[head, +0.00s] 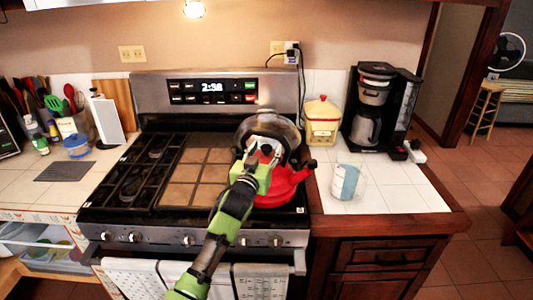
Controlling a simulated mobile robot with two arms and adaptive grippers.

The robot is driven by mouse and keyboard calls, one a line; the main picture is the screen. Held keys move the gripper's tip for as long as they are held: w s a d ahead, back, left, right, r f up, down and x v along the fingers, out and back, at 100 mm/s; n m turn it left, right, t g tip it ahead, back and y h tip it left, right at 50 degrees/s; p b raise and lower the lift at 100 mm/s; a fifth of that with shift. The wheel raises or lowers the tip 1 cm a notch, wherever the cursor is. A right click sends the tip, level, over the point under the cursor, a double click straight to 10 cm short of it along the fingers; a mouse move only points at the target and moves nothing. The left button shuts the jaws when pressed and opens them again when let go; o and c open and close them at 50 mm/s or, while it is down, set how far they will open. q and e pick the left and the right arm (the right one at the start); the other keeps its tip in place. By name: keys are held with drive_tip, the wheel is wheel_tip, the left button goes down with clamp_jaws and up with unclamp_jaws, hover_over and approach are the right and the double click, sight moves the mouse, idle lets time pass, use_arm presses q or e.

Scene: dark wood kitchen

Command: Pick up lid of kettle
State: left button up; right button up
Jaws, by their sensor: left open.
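A red kettle (285,187) stands on the right side of the stove top. Its dark arched handle (279,124) rises over it, and its black-tipped spout (311,164) points right. My left arm comes up from the bottom, and my left gripper (264,150) is open at the top of the kettle, under the handle. The gripper covers the kettle's lid, so I cannot make the lid out or tell whether the fingers touch it. My right gripper is not in view.
The stove (189,241) has black grates and a brown tiled griddle (198,172). Right of it, the counter holds a white and blue cup (346,182), a yellow canister (321,124) and a coffee maker (375,105). Utensils crowd the left counter.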

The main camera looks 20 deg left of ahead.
use_arm(q)
drive_tip(key=shift+w, duration=0.7)
drive_tip(key=c, duration=1.2)
drive_tip(key=shift+c, duration=0.2)
